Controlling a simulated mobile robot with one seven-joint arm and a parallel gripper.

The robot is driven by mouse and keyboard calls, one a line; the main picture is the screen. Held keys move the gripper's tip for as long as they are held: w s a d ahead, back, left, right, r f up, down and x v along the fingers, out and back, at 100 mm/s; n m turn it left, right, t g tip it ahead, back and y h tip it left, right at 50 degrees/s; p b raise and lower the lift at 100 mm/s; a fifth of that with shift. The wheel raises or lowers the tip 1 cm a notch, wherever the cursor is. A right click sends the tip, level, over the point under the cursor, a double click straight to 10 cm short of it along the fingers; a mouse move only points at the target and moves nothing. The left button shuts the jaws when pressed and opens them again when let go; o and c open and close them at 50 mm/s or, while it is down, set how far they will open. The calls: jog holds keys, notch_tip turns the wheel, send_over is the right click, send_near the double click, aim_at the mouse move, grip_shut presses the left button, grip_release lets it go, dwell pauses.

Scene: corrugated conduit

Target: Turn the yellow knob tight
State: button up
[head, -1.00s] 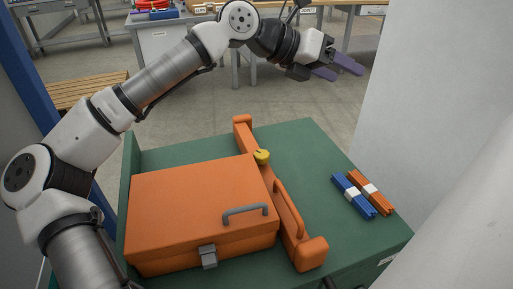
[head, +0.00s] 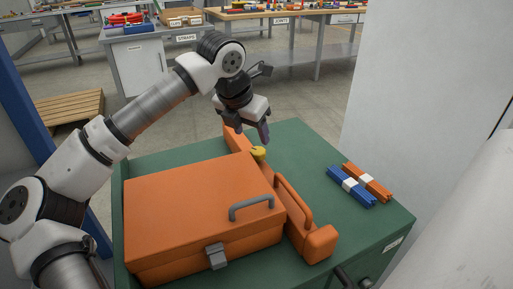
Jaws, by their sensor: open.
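The yellow knob (head: 258,153) sits on the long orange bar-shaped tool (head: 318,240), toward its far end, in the head view. The tool lies on the green cabinet top, along the right side of an orange case. My gripper (head: 265,133) points down just above and beyond the knob, apart from it as far as I can see. Its fingers are dark purple and open, with nothing between them. One finger partly hides the other, and the gap between them is hard to see. The far end of the orange tool is partly behind my gripper.
The closed orange case (head: 195,205) with a grey handle fills the left of the green top (head: 300,145). Blue (head: 350,187) and orange (head: 368,182) bundles with white bands lie at the right. A pale wall (head: 400,90) rises beyond the right edge. The green top between tool and bundles is clear.

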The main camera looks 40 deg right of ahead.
aim_at(258, 150)
jog(key=x, duration=0.7)
jog(key=shift+f, duration=0.1)
jog(key=c, duration=1)
jog(key=shift+w+m+g+p, duration=0.15)
jog(key=shift+m+g, duration=0.45)
jog(key=shift+m, duration=0.9)
jog(key=shift+w+m+g+p, duration=0.1)
jog(key=shift+m+g+p, duration=0.35)
jog(key=shift+m, duration=1.05)
jog(key=shift+s+g, duration=0.1)
jog(key=shift+g, duration=0.15)
jog(key=o, duration=1)
